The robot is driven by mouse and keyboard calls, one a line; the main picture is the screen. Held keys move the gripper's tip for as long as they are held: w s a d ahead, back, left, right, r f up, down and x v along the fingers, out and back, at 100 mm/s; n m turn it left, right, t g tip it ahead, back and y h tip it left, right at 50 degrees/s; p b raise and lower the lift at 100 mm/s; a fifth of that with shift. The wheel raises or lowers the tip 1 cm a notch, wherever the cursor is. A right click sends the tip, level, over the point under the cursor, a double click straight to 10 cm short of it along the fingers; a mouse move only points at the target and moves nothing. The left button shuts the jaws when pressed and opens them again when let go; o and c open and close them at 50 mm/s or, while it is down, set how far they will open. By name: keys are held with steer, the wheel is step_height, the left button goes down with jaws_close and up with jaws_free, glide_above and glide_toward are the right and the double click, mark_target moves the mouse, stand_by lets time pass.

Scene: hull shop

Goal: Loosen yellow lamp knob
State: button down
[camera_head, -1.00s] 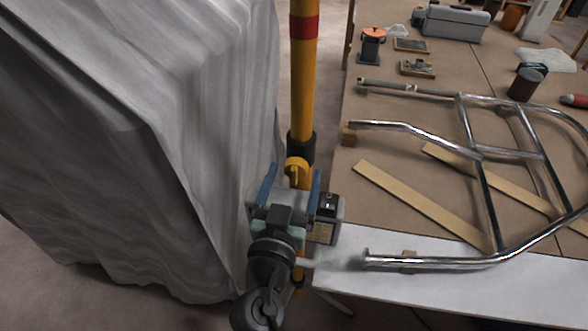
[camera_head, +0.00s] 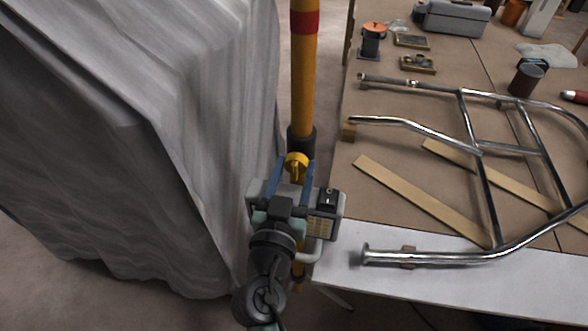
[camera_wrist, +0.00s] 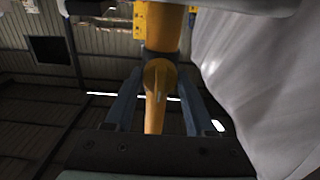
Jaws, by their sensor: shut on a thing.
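The yellow knob (camera_head: 297,163) sits on the yellow pole (camera_head: 303,80), at its dark collar (camera_head: 301,140). My gripper (camera_head: 292,166) reaches it from below in the picture, its two blue fingers one on each side, shut on the knob. The fingers hide the exact contact points.
A grey draped cover (camera_head: 150,130) stands close on the left. On the right a workbench (camera_head: 400,195) carries a bent chrome tube frame (camera_head: 490,205), wood strips (camera_head: 420,200) and a toolbox (camera_head: 452,17).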

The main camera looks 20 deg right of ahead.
steer(key=n, duration=0.5)
steer(key=shift+n+b, duration=0.4)
steer(key=n+p, duration=0.1)
steer(key=n, duration=0.5)
steer(key=n+p, duration=0.2)
steer(key=n, duration=0.4)
steer(key=shift+n, duration=0.3)
steer(key=n+p, duration=0.2)
steer(key=n, duration=0.3)
steer(key=shift+n, duration=0.4)
steer(key=shift+c, duration=1.3)
jaws_free()
